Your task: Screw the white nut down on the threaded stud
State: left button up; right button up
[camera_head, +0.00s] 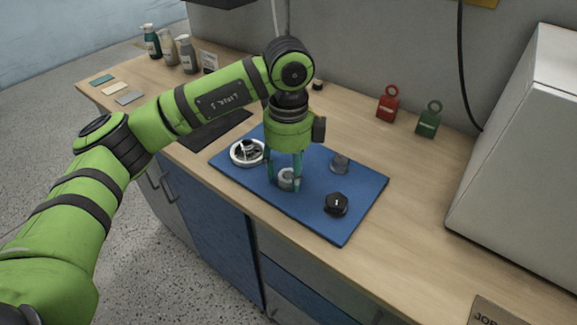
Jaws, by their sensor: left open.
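The left gripper (284,183) points down over the blue mat (330,222) with its teal fingers apart. A small pale grey-white round piece (286,178), which looks like the white nut, sits between the fingertips. I cannot tell whether the fingers touch it. No threaded stud shows clearly under it; the fingers and the piece hide that spot. The right gripper is not in view.
On the mat are a white spoked ring (238,159) at left, a grey round part (340,163) behind and a black knob (336,204) at right. Red (387,108) and green (429,124) tags stand behind. A large pale box (520,150) blocks the right. Bottles (168,47) stand far left.

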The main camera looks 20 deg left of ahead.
pick_arm(q)
grip_shut()
jog(key=m+b, duration=0.1)
jog(key=m, duration=0.3)
jog(key=shift+f+m+b, duration=0.15)
jog(key=shift+m+b, duration=0.2)
jog(key=shift+m, duration=0.05)
jog(key=m+b, duration=0.1)
jog(key=m, duration=0.5)
jog(key=shift+o, duration=0.9)
grip_release()
jog(key=shift+r, duration=0.2)
